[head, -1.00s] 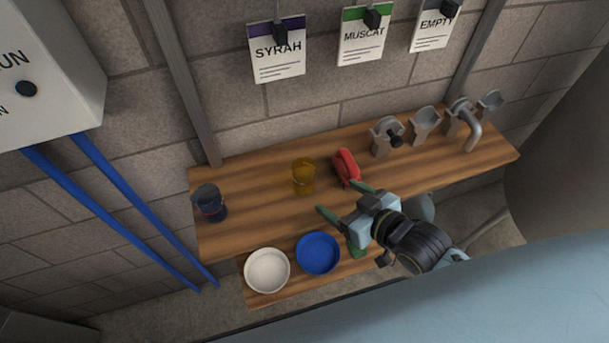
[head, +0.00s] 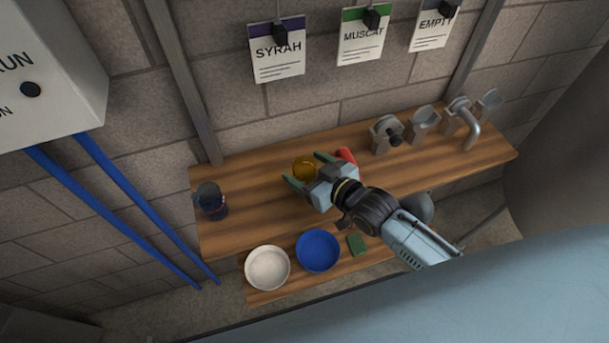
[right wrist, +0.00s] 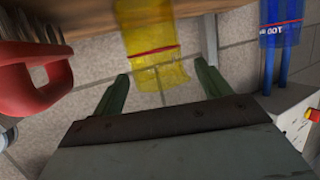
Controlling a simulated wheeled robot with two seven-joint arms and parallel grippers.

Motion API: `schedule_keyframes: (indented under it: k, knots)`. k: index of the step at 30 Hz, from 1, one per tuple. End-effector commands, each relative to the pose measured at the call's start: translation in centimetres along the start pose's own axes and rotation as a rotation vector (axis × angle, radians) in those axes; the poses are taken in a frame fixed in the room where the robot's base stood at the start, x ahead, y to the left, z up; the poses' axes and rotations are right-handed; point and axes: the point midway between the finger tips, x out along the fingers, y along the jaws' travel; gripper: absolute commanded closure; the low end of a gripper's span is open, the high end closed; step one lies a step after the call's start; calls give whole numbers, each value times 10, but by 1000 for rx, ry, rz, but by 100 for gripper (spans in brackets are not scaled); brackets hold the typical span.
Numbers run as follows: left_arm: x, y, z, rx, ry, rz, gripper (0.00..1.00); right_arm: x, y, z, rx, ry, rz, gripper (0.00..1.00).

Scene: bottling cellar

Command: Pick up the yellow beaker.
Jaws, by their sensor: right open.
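The yellow beaker (head: 304,168) is see-through and stands on the wooden shelf; the gripper hides its lower part in the head view. In the right wrist view the yellow beaker (right wrist: 154,50), with a red line on it, lies ahead of and partly between the green fingers. My right gripper (head: 307,168) is open, with its fingers close to the beaker. It also shows open and empty in the right wrist view (right wrist: 160,88). I cannot tell whether a finger touches the beaker. My left gripper is not in view.
A red object (head: 346,156) is right beside the right gripper. A blue beaker (head: 211,202) stands at the shelf's left end. A white bowl (head: 267,268), a blue bowl (head: 318,251) and a green block (head: 357,244) sit on the lower shelf. Metal fittings (head: 424,122) stand at the right.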

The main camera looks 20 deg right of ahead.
Motion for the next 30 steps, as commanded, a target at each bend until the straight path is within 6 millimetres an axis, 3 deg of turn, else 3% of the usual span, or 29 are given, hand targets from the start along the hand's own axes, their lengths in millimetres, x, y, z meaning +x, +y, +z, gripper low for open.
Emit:
schedule_keyframes:
  k: [6,15,26,30]
  knots:
    - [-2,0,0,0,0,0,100,27,0,-2,0,1,0,24]
    - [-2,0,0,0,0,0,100,31,0,-2,-1,0,0,24]
    - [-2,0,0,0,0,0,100,30,0,-2,-1,0,0,71]
    - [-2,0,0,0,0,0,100,30,0,-2,-1,0,0,72]
